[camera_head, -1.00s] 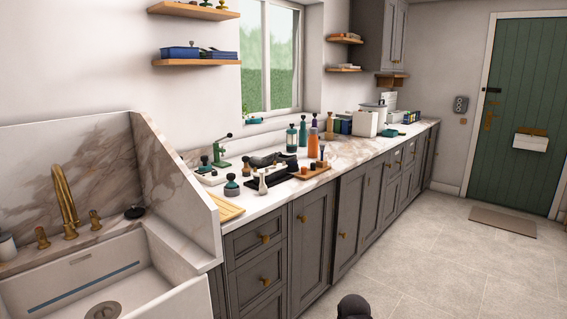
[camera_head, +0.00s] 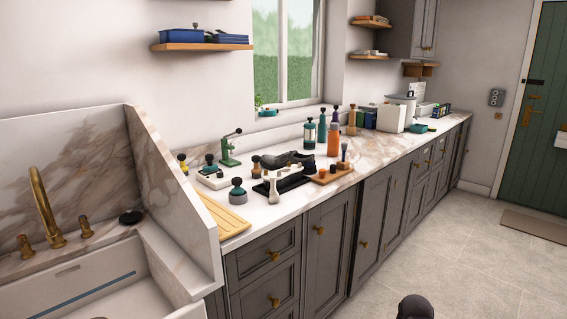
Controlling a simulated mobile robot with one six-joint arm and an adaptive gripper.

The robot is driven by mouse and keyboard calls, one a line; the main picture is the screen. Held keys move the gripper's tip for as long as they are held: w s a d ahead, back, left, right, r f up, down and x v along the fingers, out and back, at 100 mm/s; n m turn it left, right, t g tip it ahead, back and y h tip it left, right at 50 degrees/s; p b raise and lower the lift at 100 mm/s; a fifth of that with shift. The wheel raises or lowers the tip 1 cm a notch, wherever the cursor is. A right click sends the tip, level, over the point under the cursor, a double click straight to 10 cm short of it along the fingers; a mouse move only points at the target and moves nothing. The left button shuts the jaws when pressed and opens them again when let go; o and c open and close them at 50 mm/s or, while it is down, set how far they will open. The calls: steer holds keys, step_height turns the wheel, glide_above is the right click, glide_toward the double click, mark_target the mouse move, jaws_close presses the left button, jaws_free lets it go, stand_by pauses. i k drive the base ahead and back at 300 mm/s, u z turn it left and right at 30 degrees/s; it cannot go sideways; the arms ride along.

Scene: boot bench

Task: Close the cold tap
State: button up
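A brass tap set stands behind the white sink (camera_head: 75,308) at the left edge of the view. It has a tall curved spout (camera_head: 43,208), a left handle (camera_head: 25,247) and a right handle (camera_head: 86,229). I cannot tell from here which handle is the cold tap, or how far either is turned. No water stream is clear below the spout. My gripper is not recognisable in this view. A dark rounded shape at the bottom edge, right of centre, may be part of my arm, well away from the taps.
A marble side panel (camera_head: 175,195) stands between the sink and the long worktop (camera_head: 270,212). The worktop holds a wooden board (camera_head: 222,215), a black shoe (camera_head: 288,159), several bottles and brushes. Grey cabinets (camera_head: 330,240) run below. The tiled floor (camera_head: 480,265) at right is clear.

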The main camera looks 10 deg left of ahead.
mark_target(83, 219)
steer(key=u, duration=0.25)
steer(key=i, duration=0.85)
steer(key=u, duration=0.45)
